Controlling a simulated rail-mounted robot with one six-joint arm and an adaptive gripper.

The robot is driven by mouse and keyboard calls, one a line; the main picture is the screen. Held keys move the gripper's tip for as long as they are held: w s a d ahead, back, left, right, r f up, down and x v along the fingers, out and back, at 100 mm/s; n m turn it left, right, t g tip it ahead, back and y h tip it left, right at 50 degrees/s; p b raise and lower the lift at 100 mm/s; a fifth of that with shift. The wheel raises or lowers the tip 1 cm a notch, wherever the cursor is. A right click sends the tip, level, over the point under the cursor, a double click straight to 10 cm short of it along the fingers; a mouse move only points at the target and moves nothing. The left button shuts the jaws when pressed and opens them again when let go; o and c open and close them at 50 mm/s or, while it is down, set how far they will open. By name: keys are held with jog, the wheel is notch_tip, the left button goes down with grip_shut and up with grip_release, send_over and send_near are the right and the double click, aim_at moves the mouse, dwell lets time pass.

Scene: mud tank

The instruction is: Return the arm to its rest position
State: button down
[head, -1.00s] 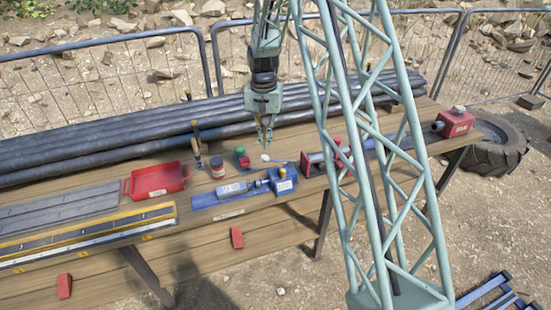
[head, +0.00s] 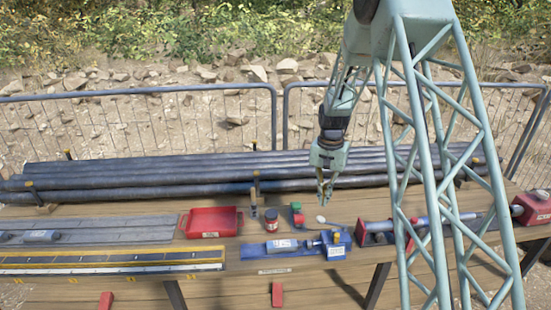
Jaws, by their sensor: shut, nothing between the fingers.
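My gripper (head: 324,198) hangs pointing down above the wooden workbench (head: 345,283), in the middle of the head view. Its fingers are shut and hold nothing. My arm folds down from the top of the lattice column, just left of it. The fingertips appear over the back part of the bench, in front of the dark pipes (head: 110,165). They look clear of the items below, though the exact height cannot be told.
Below the gripper are a blue vise block (head: 337,247), a green and red item (head: 297,214) and a small jar (head: 271,219). A red tray (head: 211,209) lies left. A metal fence (head: 140,92) stands behind.

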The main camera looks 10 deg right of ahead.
jog(key=s+a+r+n+t+b, duration=0.1)
jog(key=s+a+r+n+b, duration=0.3)
jog(key=s+r, duration=0.75)
jog(key=s+a+r+t+b, duration=0.1)
jog(key=s+a+r, duration=0.5)
jog(key=s+r, duration=0.6)
jog(key=s+a+n+t+b, duration=0.1)
jog(key=s+a+b, duration=0.1)
jog(key=s, duration=1.2)
jog(key=s+a+r+n+t+b, duration=0.1)
jog(key=s+a+n+b, duration=0.1)
jog(key=s, duration=1.2)
jog(key=shift+s+a+b, duration=0.35)
jog(key=shift+a+b, duration=0.1)
jog(key=shift+b, duration=0.1)
